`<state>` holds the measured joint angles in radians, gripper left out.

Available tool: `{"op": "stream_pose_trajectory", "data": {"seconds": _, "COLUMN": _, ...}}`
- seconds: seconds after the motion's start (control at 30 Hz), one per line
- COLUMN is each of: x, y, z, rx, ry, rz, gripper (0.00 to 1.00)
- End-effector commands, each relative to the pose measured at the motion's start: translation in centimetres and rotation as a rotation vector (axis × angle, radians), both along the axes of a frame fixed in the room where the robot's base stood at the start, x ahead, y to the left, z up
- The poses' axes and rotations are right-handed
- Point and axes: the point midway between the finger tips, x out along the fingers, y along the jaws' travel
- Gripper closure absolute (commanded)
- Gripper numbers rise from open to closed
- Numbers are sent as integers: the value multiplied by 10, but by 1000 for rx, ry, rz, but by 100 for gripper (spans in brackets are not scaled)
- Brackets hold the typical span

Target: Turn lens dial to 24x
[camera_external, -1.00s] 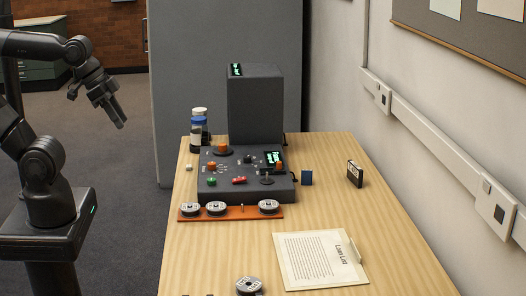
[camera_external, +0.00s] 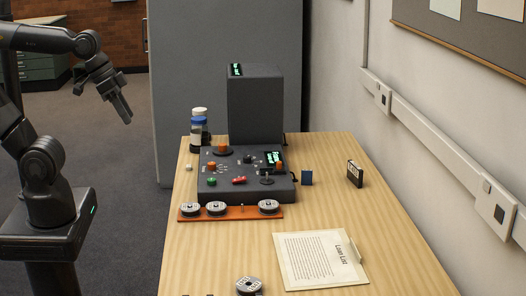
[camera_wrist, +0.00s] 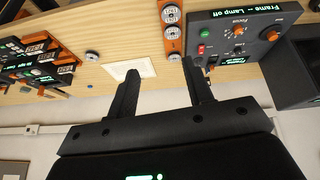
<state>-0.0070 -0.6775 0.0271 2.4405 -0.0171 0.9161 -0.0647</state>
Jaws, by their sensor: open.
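A dark control unit (camera_external: 226,190) with a sloped panel sits on the wooden table in front of a tall grey box. Its panel carries a large orange knob (camera_external: 222,150), smaller orange knobs, a black knob (camera_external: 248,160), a green button, a red control and a small lit display (camera_external: 273,158). The labels are too small to tell which is the lens dial or its setting. The wrist view shows part of the panel (camera_wrist: 225,48) at upper right, with a "Lamp off" display. My gripper (camera_external: 124,112) is open and empty, in the air left of the table, apart from the unit.
An orange rack (camera_external: 243,212) with several reels lies along the unit's front. Bottles (camera_external: 199,128) stand behind its left side. A paper sheet (camera_external: 318,262) and a loose reel (camera_external: 249,286) lie nearer. A wall runs along the right. The air between my gripper and the unit is clear.

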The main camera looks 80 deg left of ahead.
Motion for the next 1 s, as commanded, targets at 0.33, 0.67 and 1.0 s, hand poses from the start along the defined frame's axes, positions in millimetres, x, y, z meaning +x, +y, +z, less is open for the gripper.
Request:
{"op": "stream_pose_trajectory", "data": {"seconds": 0.33, "x": 92, "y": 46, "z": 19, "rx": -230, "ry": 135, "rz": 407, "gripper": 53}}
{"op": "stream_pose_trajectory", "data": {"seconds": 0.67, "x": 181, "y": 111, "z": 6, "rx": -377, "ry": 245, "rz": 829, "gripper": 53}}
{"op": "stream_pose_trajectory", "data": {"seconds": 1.0, "x": 259, "y": 188, "z": -40, "rx": -445, "ry": 319, "rz": 1266, "gripper": 53}}
